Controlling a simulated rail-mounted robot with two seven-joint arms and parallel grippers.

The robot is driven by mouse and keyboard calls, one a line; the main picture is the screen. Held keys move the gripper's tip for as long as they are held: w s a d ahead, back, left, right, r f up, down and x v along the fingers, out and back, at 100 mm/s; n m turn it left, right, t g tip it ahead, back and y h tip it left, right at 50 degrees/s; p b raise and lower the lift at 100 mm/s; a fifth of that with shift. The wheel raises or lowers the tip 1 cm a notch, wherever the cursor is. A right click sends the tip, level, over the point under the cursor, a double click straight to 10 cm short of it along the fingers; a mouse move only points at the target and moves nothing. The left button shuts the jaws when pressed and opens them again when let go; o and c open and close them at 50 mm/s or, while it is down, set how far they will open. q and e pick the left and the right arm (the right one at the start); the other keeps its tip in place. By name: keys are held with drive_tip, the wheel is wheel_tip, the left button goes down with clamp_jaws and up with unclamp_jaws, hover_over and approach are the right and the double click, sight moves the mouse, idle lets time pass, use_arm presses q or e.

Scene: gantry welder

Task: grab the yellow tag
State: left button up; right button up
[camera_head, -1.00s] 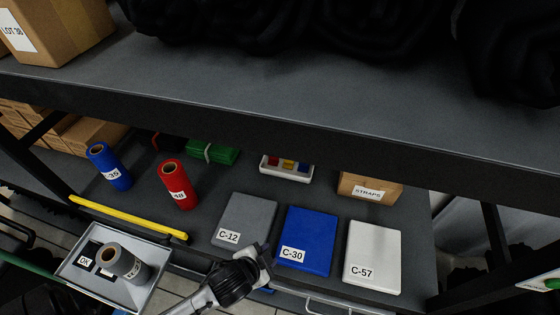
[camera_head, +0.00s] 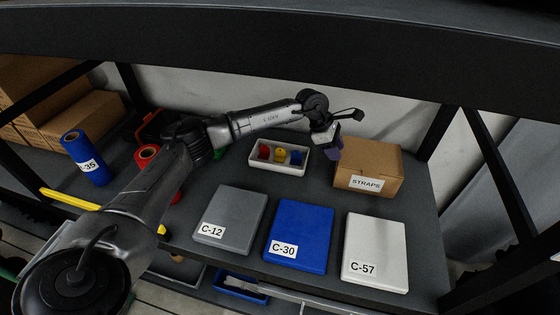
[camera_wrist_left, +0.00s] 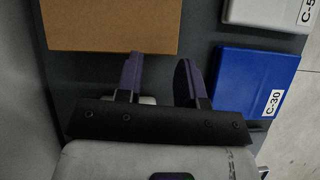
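The yellow tag (camera_head: 279,154) lies in a small white tray (camera_head: 258,163), between a red tag (camera_head: 264,151) and a blue tag (camera_head: 296,157). My left gripper (camera_head: 335,152) is over the shelf, just right of the tray and beside the cardboard STRAPS box. In the left wrist view its two purple fingers (camera_wrist_left: 160,78) are apart, with no tag visible between them. A small pale patch shows behind the left finger there; I cannot tell what it is. My right gripper is not in view.
The STRAPS box (camera_head: 368,168) stands right of the tray. Gray C-12 (camera_head: 232,212), blue C-30 (camera_head: 302,232) and white C-57 (camera_head: 375,245) flat cases lie in front. An upper shelf beam (camera_head: 280,42) crosses overhead.

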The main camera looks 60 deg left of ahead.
use_arm(q)
drive_tip(key=s+a+r+n+g+y+b, duration=0.1)
drive_tip(key=s+a+g+y, duration=0.2)
drive_tip(key=a, duration=0.6)
drive_tip(key=s+a+r+g+y+b, duration=0.1)
drive_tip(key=s+a+y, duration=0.1)
drive_tip(key=s+a, duration=0.45)
drive_tip(key=b, duration=0.2)
hover_over(280, 156)
wheel_tip(280, 156, down, 6)
drive_tip(key=shift+f, duration=0.2)
drive_tip(key=shift+f+b, duration=0.5)
drive_tip(key=shift+f, duration=0.35)
wheel_tip(280, 156, down, 4)
drive_tip(key=b, duration=0.3)
drive_tip(key=shift+w, duration=0.1)
drive_tip(key=shift+f+b, duration=0.3)
drive_tip(key=shift+f, duration=0.3)
drive_tip(key=shift+r, duration=0.1)
drive_tip(key=shift+c, duration=0.6)
clamp_jaws()
